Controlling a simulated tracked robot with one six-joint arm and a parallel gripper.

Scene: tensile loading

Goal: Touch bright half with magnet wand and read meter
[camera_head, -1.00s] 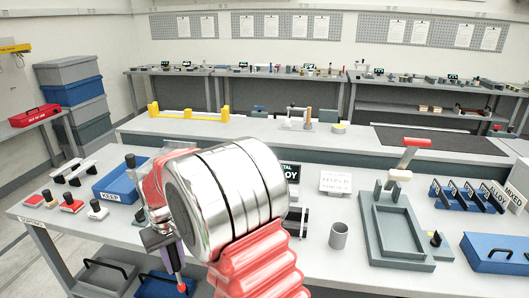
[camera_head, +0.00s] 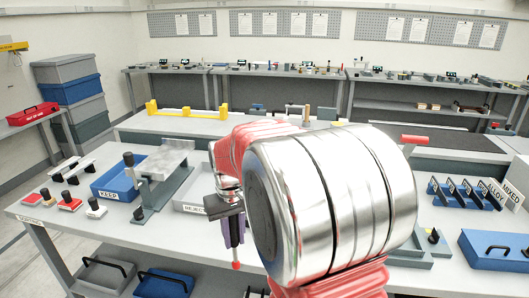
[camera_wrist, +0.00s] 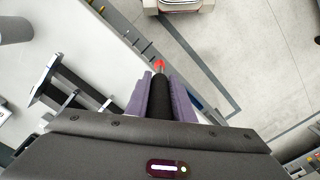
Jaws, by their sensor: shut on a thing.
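My gripper (camera_wrist: 160,82) is shut on the magnet wand (camera_wrist: 159,100), a black rod with a red tip, held between the purple fingers in the wrist view. In the head view the wand's red tip (camera_head: 236,265) points down in front of the bench's front edge, with my gripper (camera_head: 234,232) just above it. The wand appears clear of other things. I cannot make out the bright half or the meter; my large arm joint hides the middle of the bench.
A grey stand with a flat plate (camera_head: 166,160) is left of my gripper, beside the blue KEEP tray (camera_head: 112,188) and the REJECT tray (camera_head: 190,208).

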